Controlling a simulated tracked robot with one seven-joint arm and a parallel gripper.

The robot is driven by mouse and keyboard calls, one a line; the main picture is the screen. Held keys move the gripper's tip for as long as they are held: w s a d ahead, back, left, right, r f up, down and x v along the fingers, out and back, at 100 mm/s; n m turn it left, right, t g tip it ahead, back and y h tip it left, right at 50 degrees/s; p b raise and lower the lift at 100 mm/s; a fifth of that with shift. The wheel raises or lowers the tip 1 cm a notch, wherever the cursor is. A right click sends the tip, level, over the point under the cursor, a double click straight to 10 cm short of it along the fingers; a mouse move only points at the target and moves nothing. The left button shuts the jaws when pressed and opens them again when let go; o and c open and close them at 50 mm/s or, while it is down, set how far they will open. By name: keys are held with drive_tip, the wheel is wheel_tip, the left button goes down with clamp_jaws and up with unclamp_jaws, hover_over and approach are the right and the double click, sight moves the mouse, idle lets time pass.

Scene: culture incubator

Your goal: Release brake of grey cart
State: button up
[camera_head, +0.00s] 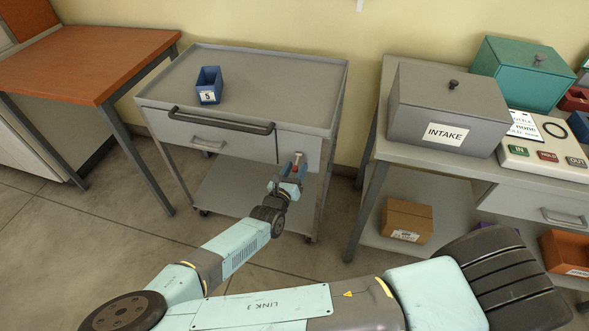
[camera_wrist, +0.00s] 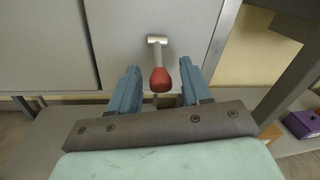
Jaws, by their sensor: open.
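The grey cart (camera_head: 275,85) stands against the wall in the head view, with a dark push handle along its front. Its brake lever shows in the wrist view as a metal stem with a red knob (camera_wrist: 160,79), mounted on the grey front panel (camera_wrist: 190,22). In the head view the lever is small at the right front of the cart, partly hidden by my gripper (camera_head: 293,170). In the wrist view my gripper (camera_wrist: 157,88) is open, with one blue finger on each side of the red knob. I cannot tell whether either finger touches it.
A blue bin (camera_head: 208,84) labelled 5 sits on the cart top. An orange-topped table (camera_head: 85,62) stands left. At right, a grey bench holds an INTAKE box (camera_head: 447,105) and a button panel (camera_head: 545,158). A cardboard box (camera_head: 407,220) sits on its lower shelf.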

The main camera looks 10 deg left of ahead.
drive_tip(key=shift+w, duration=0.2)
drive_tip(key=c, duration=0.9)
drive_tip(key=shift+a, duration=0.1)
